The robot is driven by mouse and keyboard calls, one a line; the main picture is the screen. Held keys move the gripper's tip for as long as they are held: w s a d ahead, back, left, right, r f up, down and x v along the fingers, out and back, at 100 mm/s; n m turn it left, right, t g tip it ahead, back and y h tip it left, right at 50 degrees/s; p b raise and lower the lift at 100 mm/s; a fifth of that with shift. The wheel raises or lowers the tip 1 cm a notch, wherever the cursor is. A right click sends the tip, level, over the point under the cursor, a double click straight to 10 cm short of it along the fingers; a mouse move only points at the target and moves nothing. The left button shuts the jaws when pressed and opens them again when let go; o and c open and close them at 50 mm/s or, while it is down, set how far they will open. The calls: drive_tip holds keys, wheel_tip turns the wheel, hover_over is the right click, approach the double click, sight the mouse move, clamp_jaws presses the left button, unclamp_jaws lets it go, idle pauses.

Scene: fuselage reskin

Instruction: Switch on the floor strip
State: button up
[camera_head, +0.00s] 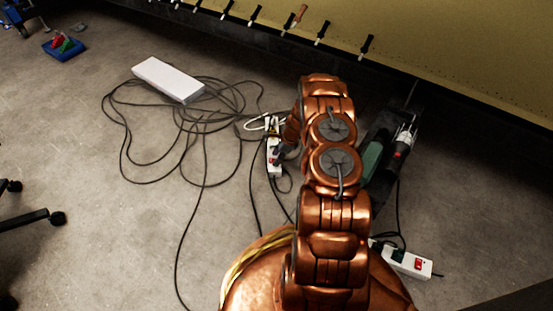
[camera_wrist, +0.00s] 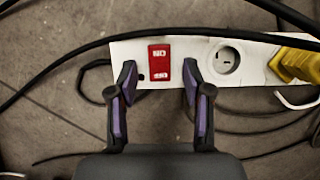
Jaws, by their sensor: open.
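A white power strip (camera_head: 274,158) lies on the concrete floor, left of my arm, in the head view. In the wrist view the strip (camera_wrist: 195,58) runs across the upper part, with a red rocker switch (camera_wrist: 159,63), an empty round socket (camera_wrist: 226,60) and a yellow plug (camera_wrist: 298,64) at its right end. My gripper (camera_wrist: 156,82) is open, its two dark fingers on either side of the red switch, near the strip's front edge. Nothing is between the fingers but the switch area. I cannot tell whether the fingertips touch the strip or which way the switch is pressed.
Black cables (camera_head: 190,118) lie tangled around the strip, and one (camera_wrist: 70,62) crosses above it in the wrist view. A white box (camera_head: 168,79) lies on the cables. A second strip (camera_head: 407,262) with a red switch lies at lower right. Tools (camera_head: 392,150) lie right of my arm.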

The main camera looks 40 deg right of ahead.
clamp_jaws()
idle(0.4)
